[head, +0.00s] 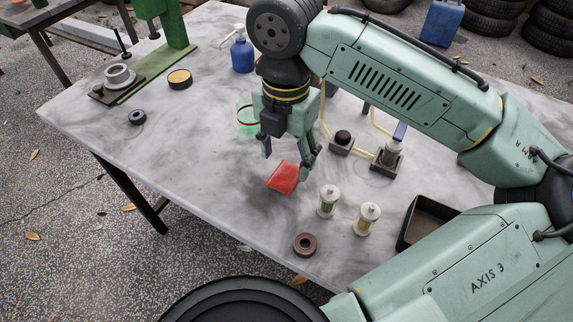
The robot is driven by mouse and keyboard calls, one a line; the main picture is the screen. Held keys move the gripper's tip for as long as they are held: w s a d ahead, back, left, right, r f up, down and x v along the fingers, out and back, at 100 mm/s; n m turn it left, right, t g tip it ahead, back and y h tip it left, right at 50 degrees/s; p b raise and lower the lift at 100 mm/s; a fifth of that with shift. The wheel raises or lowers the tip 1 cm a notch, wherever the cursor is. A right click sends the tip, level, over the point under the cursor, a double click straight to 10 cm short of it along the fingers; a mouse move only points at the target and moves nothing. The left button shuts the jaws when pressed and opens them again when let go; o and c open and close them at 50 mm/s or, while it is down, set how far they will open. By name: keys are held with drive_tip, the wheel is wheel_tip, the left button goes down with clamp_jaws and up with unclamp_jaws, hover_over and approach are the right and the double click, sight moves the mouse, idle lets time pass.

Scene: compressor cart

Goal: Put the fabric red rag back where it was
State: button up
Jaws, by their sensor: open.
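The red rag (284,177) lies on the grey table (185,135) near the middle of the head view, as a small, roughly square red patch. My gripper (285,160) points down just above and behind the rag in the picture. Its fingers are apart, one at the left and one at the right, the right one close to the rag's upper right edge. I see nothing held between them. Whether a finger touches the rag I cannot tell.
Two clear cylinders (328,201) stand right of the rag, with a dark ring (305,244) in front. A black tray (425,221) lies farther right. Fittings on dark blocks (386,161) stand behind. A blue bottle (242,54) is at the back.

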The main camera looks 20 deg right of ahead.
sight(286, 172)
wheel_tip(286, 172, up, 8)
drive_tip(key=shift+s+f, duration=0.1)
drive_tip(key=shift+f, duration=0.05)
idle(0.4)
